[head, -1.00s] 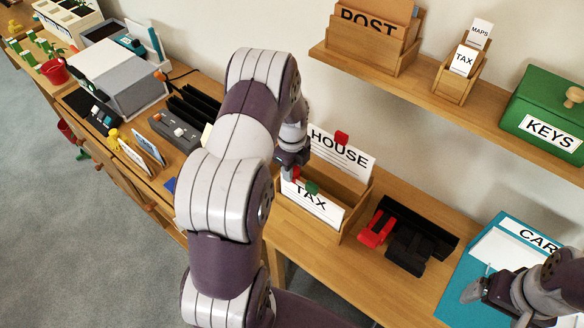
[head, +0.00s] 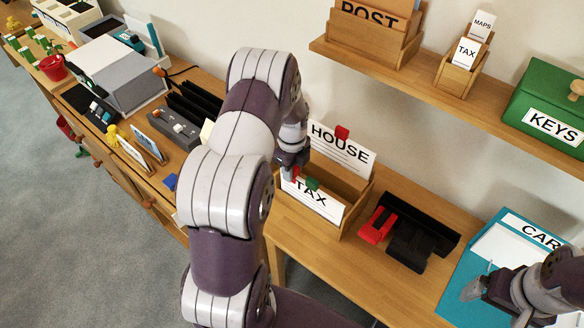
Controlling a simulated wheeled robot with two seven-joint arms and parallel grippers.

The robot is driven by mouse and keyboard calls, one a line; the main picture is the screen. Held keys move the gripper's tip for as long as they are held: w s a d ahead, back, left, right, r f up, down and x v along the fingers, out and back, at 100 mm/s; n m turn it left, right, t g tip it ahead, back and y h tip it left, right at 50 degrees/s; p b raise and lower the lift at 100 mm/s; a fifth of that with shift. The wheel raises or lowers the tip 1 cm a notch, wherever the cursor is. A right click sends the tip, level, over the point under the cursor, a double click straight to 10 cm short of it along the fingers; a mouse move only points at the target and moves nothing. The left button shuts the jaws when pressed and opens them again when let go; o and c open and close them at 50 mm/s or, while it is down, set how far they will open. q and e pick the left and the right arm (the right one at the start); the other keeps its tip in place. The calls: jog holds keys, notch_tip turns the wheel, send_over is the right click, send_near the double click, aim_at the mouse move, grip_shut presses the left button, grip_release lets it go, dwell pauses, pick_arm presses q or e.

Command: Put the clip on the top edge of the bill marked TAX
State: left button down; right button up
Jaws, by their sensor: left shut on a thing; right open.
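The bill marked TAX (head: 325,208) stands in the front of a wooden holder (head: 356,212), in front of the HOUSE bill (head: 352,155). My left gripper (head: 289,174) is at the left end of the TAX bill's top edge, shut on a small clip. A small red piece (head: 296,172) shows at its fingertips; the fingers and wrist hide most of it. A green clip (head: 312,183) is on the TAX bill's top edge, just right of the gripper. A red clip (head: 342,132) is on the HOUSE bill's top edge. My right gripper (head: 474,288) is open and empty over the teal folder (head: 462,270).
A black device with a red part (head: 377,226) lies right of the holder. Above, a shelf (head: 410,80) carries the POST box (head: 372,40), a small holder with another TAX card (head: 467,52) and the green KEYS box (head: 548,100). My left arm hides the desk's middle.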

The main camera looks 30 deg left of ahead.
pick_arm(q)
jog(key=shift+f, duration=0.2)
jog(key=shift+c, duration=1.5)
grip_release()
jog(key=shift+r, duration=0.1)
notch_tip(320, 180, up, 8)
jog(key=p, duration=0.6)
jog(key=shift+p, duration=0.3)
